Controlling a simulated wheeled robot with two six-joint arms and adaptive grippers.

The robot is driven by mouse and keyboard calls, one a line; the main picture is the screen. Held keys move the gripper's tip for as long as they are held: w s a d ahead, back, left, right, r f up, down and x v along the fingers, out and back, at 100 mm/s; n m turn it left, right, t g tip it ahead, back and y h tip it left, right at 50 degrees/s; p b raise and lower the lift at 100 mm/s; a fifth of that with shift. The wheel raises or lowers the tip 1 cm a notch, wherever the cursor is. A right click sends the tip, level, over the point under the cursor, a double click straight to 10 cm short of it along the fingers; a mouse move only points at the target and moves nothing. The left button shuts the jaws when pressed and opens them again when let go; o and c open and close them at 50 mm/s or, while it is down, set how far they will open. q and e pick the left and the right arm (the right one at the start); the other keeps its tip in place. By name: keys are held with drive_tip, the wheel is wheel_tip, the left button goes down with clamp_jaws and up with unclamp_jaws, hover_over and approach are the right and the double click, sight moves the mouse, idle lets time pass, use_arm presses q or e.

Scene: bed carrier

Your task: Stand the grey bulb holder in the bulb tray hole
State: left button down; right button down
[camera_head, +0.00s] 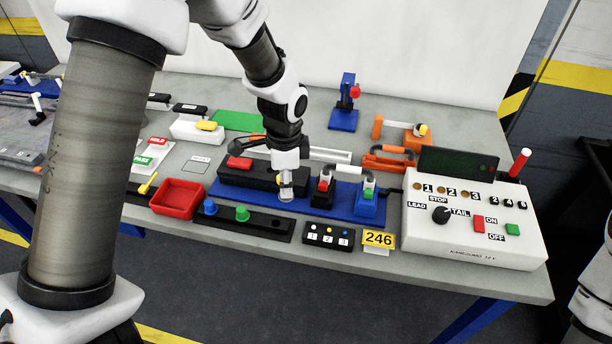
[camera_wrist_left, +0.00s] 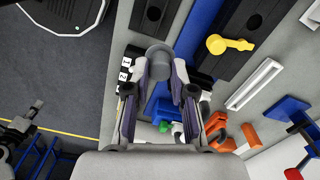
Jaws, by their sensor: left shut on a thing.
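My left gripper (camera_head: 286,190) is shut on the grey bulb holder (camera_head: 286,196), which hangs below the fingers. In the left wrist view the holder (camera_wrist_left: 159,60) shows as a round grey end between the fingertips (camera_wrist_left: 160,78). The black bulb tray (camera_head: 262,231) lies along the table's front, holding a blue holder (camera_head: 210,206) and a green holder (camera_head: 242,212). Its empty hole (camera_head: 277,223) is near the right end, in front of and slightly left of the held holder. The hole also shows in the left wrist view (camera_wrist_left: 153,13). The right gripper is out of view.
A blue base (camera_head: 318,206) with red and green parts stands behind and right. A black three-button box (camera_head: 328,236) and yellow 246 sign (camera_head: 378,239) stand right of the tray. A red bin (camera_head: 177,199) is left, a white control box (camera_head: 475,230) far right.

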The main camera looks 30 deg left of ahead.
use_arm(q)
drive_tip(key=s+a+m, duration=0.1)
drive_tip(key=m, duration=0.1)
drive_tip(key=s+a+m, duration=0.1)
drive_tip(key=shift+s+f+m, duration=0.2)
drive_tip(key=shift+s+m, duration=0.05)
drive_tip(key=shift+m, duration=0.15)
drive_tip(key=shift+p, duration=0.3)
wheel_tip(320, 180, down, 6)
drive_tip(key=b, duration=0.2)
drive_tip(key=shift+r+b, duration=0.15)
drive_tip(key=shift+b, duration=0.2)
drive_tip(key=shift+p, duration=0.4)
idle(0.4)
